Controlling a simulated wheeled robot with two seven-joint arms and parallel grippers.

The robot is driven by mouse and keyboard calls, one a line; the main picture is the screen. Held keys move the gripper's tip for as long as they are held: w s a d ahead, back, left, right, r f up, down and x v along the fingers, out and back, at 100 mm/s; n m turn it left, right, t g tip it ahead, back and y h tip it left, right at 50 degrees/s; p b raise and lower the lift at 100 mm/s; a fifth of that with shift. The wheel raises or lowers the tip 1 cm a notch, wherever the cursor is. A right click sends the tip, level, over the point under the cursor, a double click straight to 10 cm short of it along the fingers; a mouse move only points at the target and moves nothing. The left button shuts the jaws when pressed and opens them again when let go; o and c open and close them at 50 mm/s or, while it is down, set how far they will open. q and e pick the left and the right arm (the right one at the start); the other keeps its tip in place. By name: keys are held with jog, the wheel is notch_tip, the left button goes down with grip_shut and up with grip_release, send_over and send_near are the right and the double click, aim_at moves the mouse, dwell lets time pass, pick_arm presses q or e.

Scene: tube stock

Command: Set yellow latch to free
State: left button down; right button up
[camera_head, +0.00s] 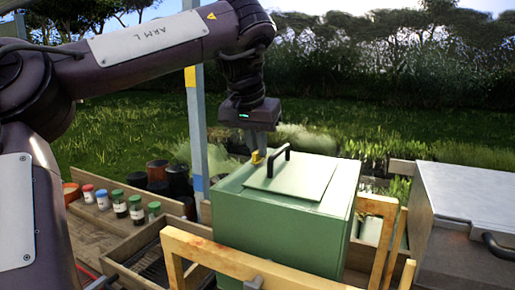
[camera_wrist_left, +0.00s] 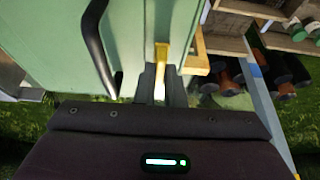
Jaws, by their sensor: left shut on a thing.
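The yellow latch (camera_head: 256,157) is on the far edge of the green box's top, left of a black handle (camera_head: 279,160). My left gripper (camera_head: 257,148) points down over it, with its fingers at the latch. In the left wrist view, the latch (camera_wrist_left: 161,58) is a narrow yellow bar whose end lies between the two fingertips (camera_wrist_left: 161,75). The left gripper is shut on the latch. The fingers hide part of the latch, so its exact setting cannot be told. The green box (camera_head: 280,228) has a closed lid panel. My right gripper is not in view.
A wooden frame (camera_head: 225,257) surrounds the green box. A grey metal box (camera_head: 470,195) stands at the right. Several small capped jars (camera_head: 120,204) and dark pots stand at the left on wooden shelving. A blue-grey post (camera_head: 197,120) rises just left of my left gripper.

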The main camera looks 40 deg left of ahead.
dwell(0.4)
pick_arm(q)
jog(key=c, duration=1.5)
grip_release()
jog(key=shift+s+r, duration=0.1)
jog(key=shift+r, duration=0.25)
jog(key=p+v, duration=0.4)
jog(key=v, duration=0.3)
jog(key=shift+d, duration=0.1)
